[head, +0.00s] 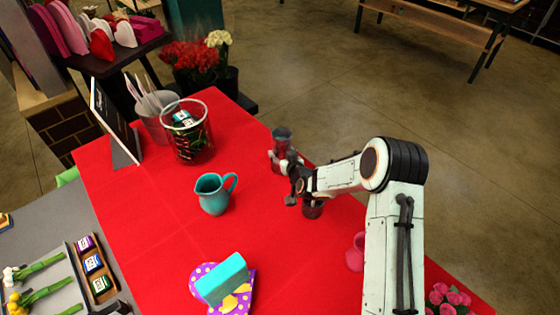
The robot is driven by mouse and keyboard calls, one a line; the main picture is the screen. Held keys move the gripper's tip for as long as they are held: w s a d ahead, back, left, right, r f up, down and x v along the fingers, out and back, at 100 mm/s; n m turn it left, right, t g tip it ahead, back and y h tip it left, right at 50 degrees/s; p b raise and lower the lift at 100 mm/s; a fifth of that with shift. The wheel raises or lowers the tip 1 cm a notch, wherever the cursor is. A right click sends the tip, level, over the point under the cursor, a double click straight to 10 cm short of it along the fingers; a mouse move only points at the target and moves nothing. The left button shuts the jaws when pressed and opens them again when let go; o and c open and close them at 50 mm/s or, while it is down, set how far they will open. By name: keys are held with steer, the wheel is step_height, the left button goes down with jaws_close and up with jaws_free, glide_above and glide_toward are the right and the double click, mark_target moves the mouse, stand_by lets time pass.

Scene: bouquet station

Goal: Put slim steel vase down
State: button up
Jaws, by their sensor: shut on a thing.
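The slim steel vase (281,136) is a grey metallic cylinder with red reflections. It looks upright near the right edge of the red-covered table (150,215). My gripper (287,163) is shut on the vase and covers part of its lower side. I cannot tell whether its base touches the table.
A dark metallic cup (312,210) stands just below my gripper, partly hidden by it. A teal pitcher (213,195) stands to the left. A clear container (187,135) is at the back left. A pink vessel (356,253) is beside my arm. The table's centre has clear red cloth.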

mark_target(280, 153)
steer(key=shift+w+a+f, duration=0.15)
steer(key=shift+w+f, duration=0.5)
steer(key=shift+w+a+f, duration=0.15)
steer(key=shift+w+f, duration=0.6)
steer(key=shift+f, duration=0.75)
steer(key=shift+w+f, duration=0.1)
steer(key=shift+f, duration=0.8)
steer(key=shift+f, duration=0.15)
steer(key=o, duration=1.2)
steer(key=shift+o, duration=0.2)
